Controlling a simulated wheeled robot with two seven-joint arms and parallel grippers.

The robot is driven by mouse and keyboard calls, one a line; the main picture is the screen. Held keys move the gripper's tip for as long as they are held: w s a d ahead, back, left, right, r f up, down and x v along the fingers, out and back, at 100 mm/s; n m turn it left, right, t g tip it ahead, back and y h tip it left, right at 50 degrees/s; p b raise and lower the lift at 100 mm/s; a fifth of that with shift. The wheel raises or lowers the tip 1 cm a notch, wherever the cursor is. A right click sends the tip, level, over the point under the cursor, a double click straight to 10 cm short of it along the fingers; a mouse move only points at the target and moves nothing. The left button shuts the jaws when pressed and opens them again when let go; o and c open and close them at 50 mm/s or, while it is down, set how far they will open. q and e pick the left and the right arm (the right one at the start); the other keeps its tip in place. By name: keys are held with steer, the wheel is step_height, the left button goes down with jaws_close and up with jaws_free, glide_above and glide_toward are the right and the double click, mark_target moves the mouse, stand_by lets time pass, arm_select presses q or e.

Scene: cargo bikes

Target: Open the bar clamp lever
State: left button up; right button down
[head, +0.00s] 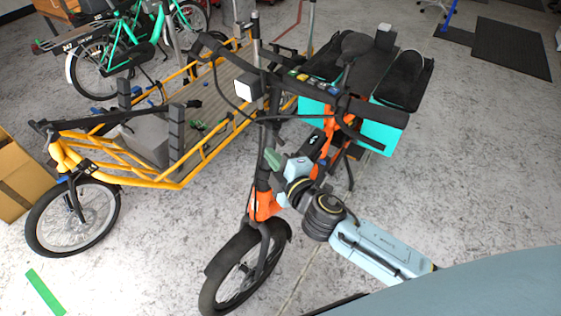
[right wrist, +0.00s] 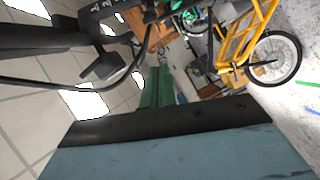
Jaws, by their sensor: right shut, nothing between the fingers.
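The orange cargo bike's black handlebar (head: 330,96) and upright stem (head: 263,135) stand in the middle of the head view. I cannot make out the clamp lever on the stem clearly. My right gripper (head: 271,158) is beside the stem, low under the handlebar, with its green fingers shut and empty. In the right wrist view the shut green fingers (right wrist: 157,88) point up the picture, and black handlebar parts (right wrist: 50,42) with a cable cross the upper left. Whether the fingers touch the stem, I cannot tell. My left gripper is out of view.
A yellow cargo bike (head: 180,180) stands close on the left. The orange bike's front wheel (head: 243,270) is below my gripper, and its turquoise boxes (head: 378,133) are behind the handlebar. Green bikes (head: 125,45) stand at the back.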

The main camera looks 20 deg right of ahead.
mark_target(283, 144)
steer(key=w+d, duration=0.1)
steer(key=w+f, duration=0.1)
steer(key=w, duration=0.1)
steer(key=w+d, duration=0.1)
steer(key=shift+w+d+f, duration=0.35)
steer(key=shift+w+f, duration=0.05)
steer(key=shift+s+d+f, duration=0.15)
steer(key=shift+d+f, duration=0.1)
steer(key=shift+d, duration=0.75)
steer(key=shift+a, duration=0.1)
